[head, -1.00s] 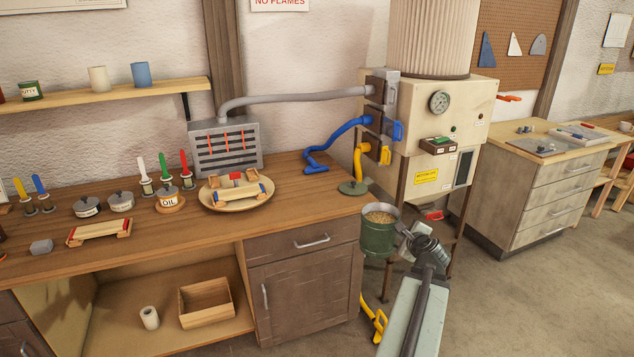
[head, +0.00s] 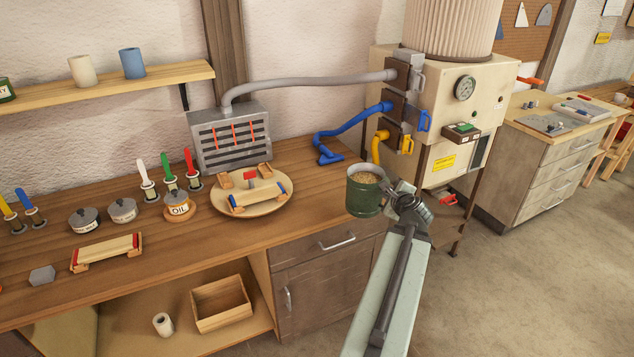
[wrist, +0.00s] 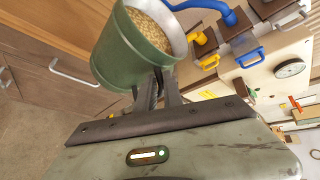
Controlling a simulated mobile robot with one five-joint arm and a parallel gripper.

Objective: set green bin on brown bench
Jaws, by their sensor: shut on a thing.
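The green bin (head: 364,196) is a small bucket filled with tan grains, and it stands upright in my gripper (head: 392,193). My gripper is shut on its right side. In the head view the bin overlaps the right end of the brown bench (head: 225,240); I cannot tell whether its base touches the top. In the wrist view the bin (wrist: 133,50) tilts with the camera, and my gripper (wrist: 158,85) meets its wall. The bench front with its handle shows beyond it.
A round wooden plate (head: 285,203) with a bent-lath piece lies left of the bin. A blue hose (head: 345,138) and a yellow hose (head: 377,148) hang behind it from the cream machine (head: 490,95). Bare benchtop shows between plate and bin.

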